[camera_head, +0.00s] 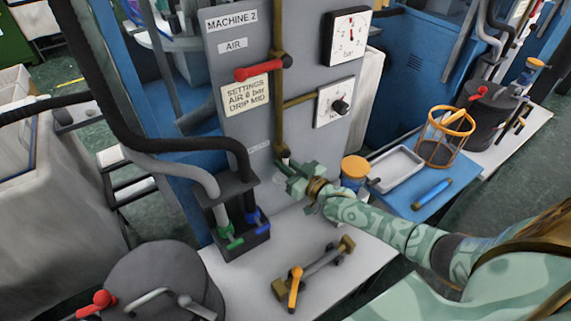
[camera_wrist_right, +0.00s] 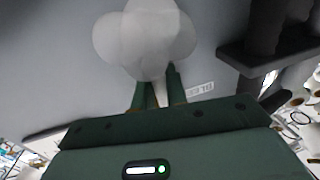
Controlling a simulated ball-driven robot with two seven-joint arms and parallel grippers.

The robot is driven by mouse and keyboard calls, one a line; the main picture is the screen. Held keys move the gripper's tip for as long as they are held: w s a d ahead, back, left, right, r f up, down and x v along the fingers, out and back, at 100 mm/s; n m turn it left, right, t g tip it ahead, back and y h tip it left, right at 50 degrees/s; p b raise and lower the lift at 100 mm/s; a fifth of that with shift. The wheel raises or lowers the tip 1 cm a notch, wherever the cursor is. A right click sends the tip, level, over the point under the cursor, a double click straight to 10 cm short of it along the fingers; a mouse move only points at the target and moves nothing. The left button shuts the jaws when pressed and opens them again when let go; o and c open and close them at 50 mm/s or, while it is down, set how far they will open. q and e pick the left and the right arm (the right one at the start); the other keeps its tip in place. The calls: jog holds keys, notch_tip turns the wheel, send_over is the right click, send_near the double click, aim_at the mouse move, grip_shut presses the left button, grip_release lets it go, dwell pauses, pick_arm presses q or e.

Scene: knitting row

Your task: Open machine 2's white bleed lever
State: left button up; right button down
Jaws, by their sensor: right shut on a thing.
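Machine 2's grey panel (camera_head: 235,110) stands upright, with its name plate (camera_head: 231,20) at the top. A brass pipe (camera_head: 278,110) runs down it to a small dark end (camera_head: 285,153). My right gripper (camera_head: 285,170) is at this lower end, shut on a small white piece, which I take as the bleed lever (camera_wrist_right: 160,94); it shows narrowly between the fingers in the right wrist view. In the head view the fingers hide the lever. A translucent white puff (camera_wrist_right: 145,38) covers the area at the fingertips. My left gripper is out of view.
A red lever (camera_head: 262,68) lies across the pipe above. A dark valve block (camera_head: 238,225) with green and blue handles stands left of my gripper. An orange-capped jar (camera_head: 354,170) stands close right. A brass fitting with an orange handle (camera_head: 295,290) lies on the white table.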

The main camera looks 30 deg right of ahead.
jog(key=c, duration=1.5)
grip_release()
jog(key=shift+s, duration=0.1)
jog(key=p+v, duration=0.2)
jog(key=v, duration=1.4)
